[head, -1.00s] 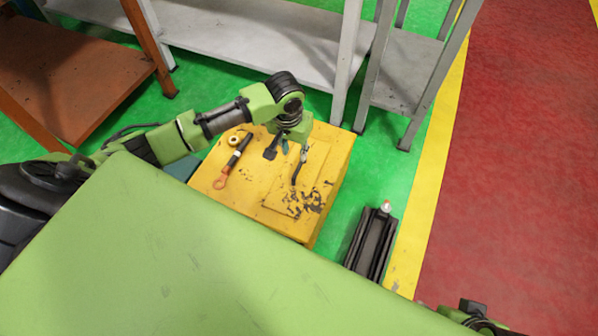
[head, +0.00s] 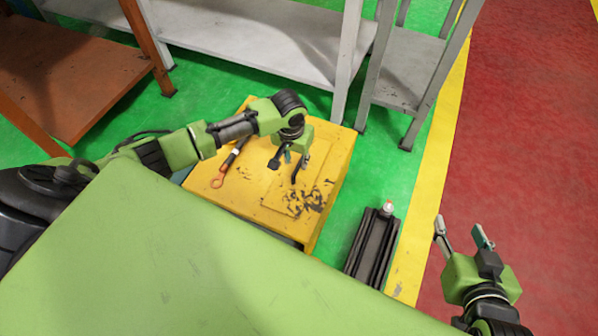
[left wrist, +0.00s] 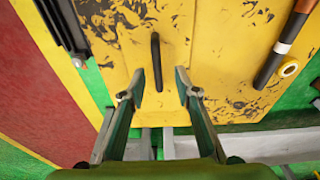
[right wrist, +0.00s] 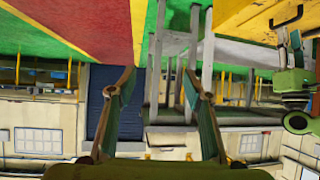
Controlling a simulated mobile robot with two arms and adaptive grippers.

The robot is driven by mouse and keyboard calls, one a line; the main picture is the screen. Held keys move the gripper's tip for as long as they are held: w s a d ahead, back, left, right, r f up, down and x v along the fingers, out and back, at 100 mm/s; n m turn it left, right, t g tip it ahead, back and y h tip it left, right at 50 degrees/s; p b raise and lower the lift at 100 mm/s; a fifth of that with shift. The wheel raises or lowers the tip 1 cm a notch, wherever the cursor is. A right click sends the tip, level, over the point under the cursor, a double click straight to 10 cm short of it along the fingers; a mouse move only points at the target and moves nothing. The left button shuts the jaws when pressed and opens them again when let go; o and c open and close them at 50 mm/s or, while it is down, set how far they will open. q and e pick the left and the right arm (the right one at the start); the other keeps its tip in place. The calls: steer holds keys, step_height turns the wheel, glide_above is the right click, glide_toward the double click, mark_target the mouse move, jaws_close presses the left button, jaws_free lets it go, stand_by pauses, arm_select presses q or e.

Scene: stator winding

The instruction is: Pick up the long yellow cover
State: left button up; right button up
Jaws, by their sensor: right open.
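The long yellow cover (head: 283,194) is a flat, scuffed panel on top of a yellow box, with a dark bar handle (head: 295,174) standing on it. The handle also shows in the left wrist view (left wrist: 155,62). My left gripper (head: 287,159) is over the cover near the handle. In the left wrist view its two fingers (left wrist: 158,88) are apart, with the handle between and ahead of them; I cannot tell whether they touch the cover. My right gripper (head: 459,230) is open and empty over the red floor at the right, away from the box.
A tool with an orange end (head: 217,182) lies on the box's left side. A yellow ring (left wrist: 289,69) is beside it in the left wrist view. A dark ribbed block (head: 372,242) stands right of the box. Grey shelving (head: 260,40) is behind. My green body hides the foreground.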

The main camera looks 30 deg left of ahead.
mark_target(299, 164)
arm_select(q)
steer(key=f+b, duration=0.1)
steer(key=w+f, duration=0.1)
steer(key=shift+d+f+b, duration=0.15)
steer(key=shift+f+b, duration=0.2)
steer(key=shift+b, duration=0.05)
steer(key=shift+w+f+b, duration=0.25)
steer(key=shift+f+b, duration=0.4)
steer(key=shift+f, duration=0.5)
jaws_close()
arm_select(e)
steer(key=w+a+r+t+y, duration=0.1)
steer(key=w+r+t, duration=0.1)
steer(key=r+t, duration=0.2)
steer(key=w+a+r+t+y, duration=0.1)
steer(key=r+t, duration=0.3)
steer(key=r, duration=0.7)
steer(key=shift+w+a+r+y, duration=0.2)
steer(key=shift+w+a+y, duration=0.1)
steer(key=shift+w+a, duration=0.35)
